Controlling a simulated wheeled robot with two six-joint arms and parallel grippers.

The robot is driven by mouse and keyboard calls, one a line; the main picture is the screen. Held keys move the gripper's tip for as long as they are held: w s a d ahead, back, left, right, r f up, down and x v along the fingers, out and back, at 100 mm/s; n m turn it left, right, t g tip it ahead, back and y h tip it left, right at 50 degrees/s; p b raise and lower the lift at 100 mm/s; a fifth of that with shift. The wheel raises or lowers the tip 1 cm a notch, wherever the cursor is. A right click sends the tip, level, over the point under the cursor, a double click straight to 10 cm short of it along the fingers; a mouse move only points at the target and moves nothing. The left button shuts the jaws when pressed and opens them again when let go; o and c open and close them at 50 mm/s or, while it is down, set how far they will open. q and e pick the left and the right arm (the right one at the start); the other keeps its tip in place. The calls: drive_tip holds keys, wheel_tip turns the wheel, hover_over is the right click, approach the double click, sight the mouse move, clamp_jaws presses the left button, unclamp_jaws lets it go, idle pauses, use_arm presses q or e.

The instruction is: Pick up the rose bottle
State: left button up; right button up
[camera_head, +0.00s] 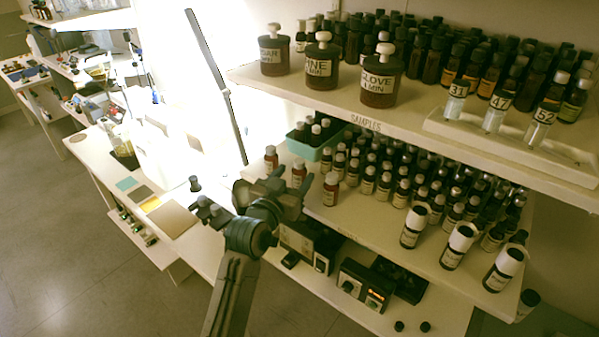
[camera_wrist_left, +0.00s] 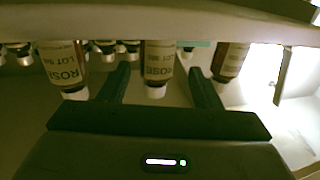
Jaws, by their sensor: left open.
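Three amber rose bottles with pale labels and white caps stand at the shelf's front left edge: a left one (camera_head: 271,157), a middle one (camera_head: 299,170) and a right one (camera_head: 330,190). In the left wrist view, which looks upside down, the middle bottle (camera_wrist_left: 157,62) shows between my finger tips, with "ROSE" on its label. Another bottle marked "ROSE LOT" (camera_wrist_left: 62,65) is outside the fingers at the left; one more (camera_wrist_left: 230,60) is at the right. My left gripper (camera_head: 290,180) is open, its fingers either side of the middle bottle; contact cannot be told. My right gripper is not in view.
Many dark bottles (camera_head: 385,185) crowd the shelf behind. A green tray (camera_head: 318,150) with bottles sits behind the rose bottles. The upper shelf (camera_head: 400,108) overhangs with labelled jars (camera_head: 321,65). Black devices (camera_head: 362,288) stand below.

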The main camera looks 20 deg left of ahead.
sight(296, 174)
use_arm(q)
drive_tip(key=w, duration=0.1)
drive_tip(key=w+p, duration=0.1)
drive_tip(key=w+d+p, duration=0.1)
drive_tip(key=shift+w+r, duration=0.3)
drive_tip(key=shift+w+f, duration=0.2)
drive_tip(key=shift+w, duration=0.35)
drive_tip(key=c, duration=1.1)
drive_tip(key=shift+r, duration=0.1)
